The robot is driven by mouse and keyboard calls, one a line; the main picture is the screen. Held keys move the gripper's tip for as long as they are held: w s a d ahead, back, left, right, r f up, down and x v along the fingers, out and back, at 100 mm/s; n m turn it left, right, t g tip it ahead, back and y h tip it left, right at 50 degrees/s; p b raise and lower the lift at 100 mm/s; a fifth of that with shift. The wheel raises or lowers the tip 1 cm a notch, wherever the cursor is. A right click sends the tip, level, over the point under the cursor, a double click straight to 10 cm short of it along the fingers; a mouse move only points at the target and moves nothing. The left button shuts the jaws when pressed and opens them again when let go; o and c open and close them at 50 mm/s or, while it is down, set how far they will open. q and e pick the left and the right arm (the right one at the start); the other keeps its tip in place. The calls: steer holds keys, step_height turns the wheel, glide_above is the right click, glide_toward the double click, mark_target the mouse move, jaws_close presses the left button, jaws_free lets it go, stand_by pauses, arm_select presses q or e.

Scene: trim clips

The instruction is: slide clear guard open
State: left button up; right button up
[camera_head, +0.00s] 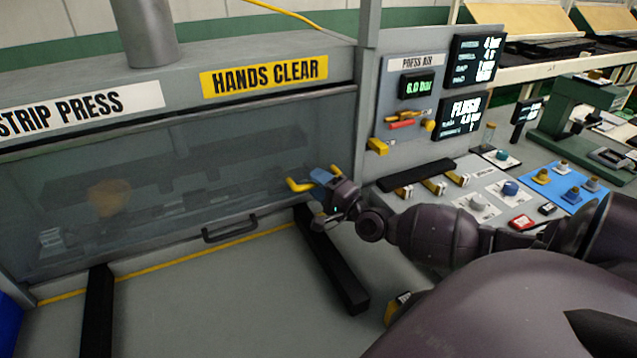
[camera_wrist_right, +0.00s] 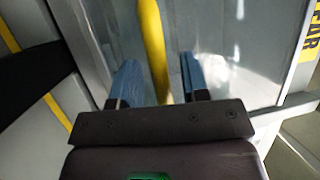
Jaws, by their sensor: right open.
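The clear guard (camera_head: 150,190) is a see-through panel across the front of the strip press, and it covers the opening. Dim machine parts show behind it. A yellow handle (camera_head: 297,186) sits at the guard's right end. My right gripper (camera_head: 319,175), with blue fingers, is at this handle. In the right wrist view the yellow handle (camera_wrist_right: 154,45) runs between the two open fingers (camera_wrist_right: 157,80), with gaps on both sides. Part of the handle is hidden by the gripper in the head view. My left gripper is not in view.
A black pull handle (camera_head: 230,229) sits low on the press front. Two black rails (camera_head: 330,262) stick out over the grey bench. A control panel (camera_head: 480,185) with knobs and buttons lies to the right, under my right arm. Screens stand above it.

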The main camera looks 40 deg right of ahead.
steer(key=shift+c, duration=0.3)
jaws_close()
steer(key=shift+w+r, duration=0.1)
